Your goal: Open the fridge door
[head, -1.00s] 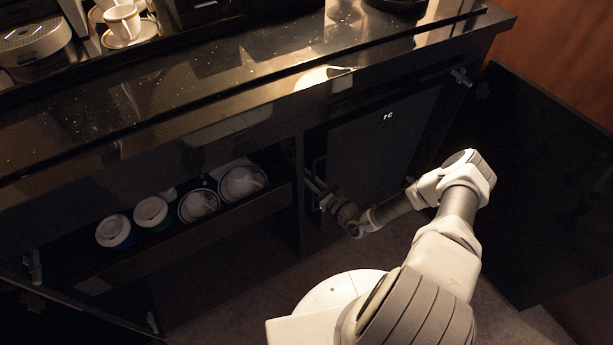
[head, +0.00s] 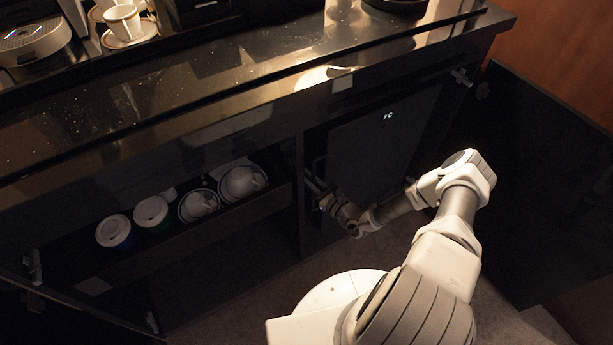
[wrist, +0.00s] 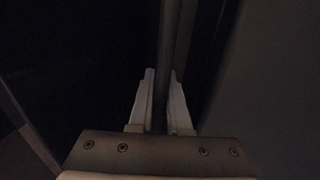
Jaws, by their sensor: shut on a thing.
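The dark fridge door (head: 370,150) stands in the right bay of the cabinet, with a small lit display near its top. It looks closed or nearly so; the dim light does not let me tell exactly. A vertical bar handle (wrist: 170,50) runs along its left edge. My gripper (head: 322,196) is at this left edge. In the wrist view my gripper (wrist: 162,95) has its two pale fingers on either side of the handle, shut on it. The lower part of the handle is hidden behind the fingers and the gripper body.
The cabinet door (head: 540,185) on the right stands wide open. A drawer or shelf (head: 240,213) left of the fridge holds cups and lidded jars. The black counter (head: 200,90) overhangs above.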

